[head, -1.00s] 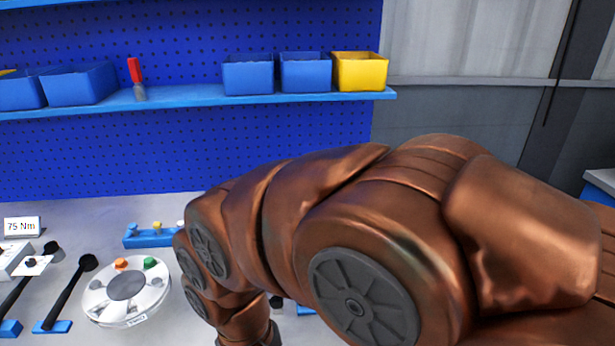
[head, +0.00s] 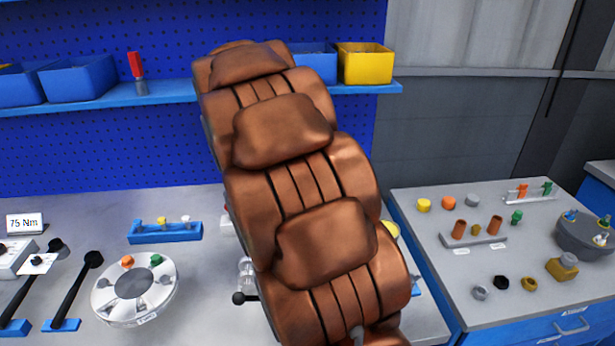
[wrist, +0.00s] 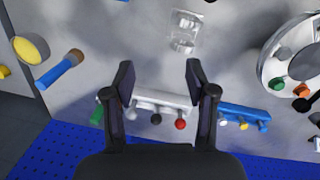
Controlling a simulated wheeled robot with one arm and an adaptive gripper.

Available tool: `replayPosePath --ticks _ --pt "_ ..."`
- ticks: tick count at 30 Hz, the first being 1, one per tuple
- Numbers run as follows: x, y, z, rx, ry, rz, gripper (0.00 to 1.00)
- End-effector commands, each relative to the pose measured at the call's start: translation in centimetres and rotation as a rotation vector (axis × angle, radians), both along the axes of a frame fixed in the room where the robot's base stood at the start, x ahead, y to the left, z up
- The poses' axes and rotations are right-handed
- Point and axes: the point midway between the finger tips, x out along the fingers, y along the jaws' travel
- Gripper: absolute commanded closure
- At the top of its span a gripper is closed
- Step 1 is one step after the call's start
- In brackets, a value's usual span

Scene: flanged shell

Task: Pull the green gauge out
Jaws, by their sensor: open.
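A round white flanged shell (head: 112,303) lies on the left part of the bench, with a green knob-like piece (head: 157,260) and an orange one (head: 127,262) on its top. They also show at the right of the wrist view, the green piece (wrist: 279,83) on the shell's near side. Another green piece (wrist: 97,116) sits at the left end of a white rack (wrist: 158,98) holding grey, black and red pieces. I cannot tell which green piece is the gauge. My gripper (wrist: 160,75) is open and empty, its fingers over the bench before the white rack. My arm hides it in the head view.
A blue rack (head: 165,233) with yellow and white pieces stands behind the shell. Clear glass-like pieces (wrist: 184,32) are on the bench. A right-hand table (head: 430,205) holds more green, orange and yellow parts. Black levers (head: 75,292) stand left of the shell.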

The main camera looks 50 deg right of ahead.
Motion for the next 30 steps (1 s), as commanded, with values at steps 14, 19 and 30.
replayPosePath --ticks 14,19,30 --pt "7.8 -13.9 -2.3 -0.018 -0.027 -0.146 0.44" --pt "9.5 -18.8 -3.9 -0.013 -0.046 -0.183 0.44" --pt "10.8 -26.7 -7.6 0.013 -0.088 -0.24 0.44"
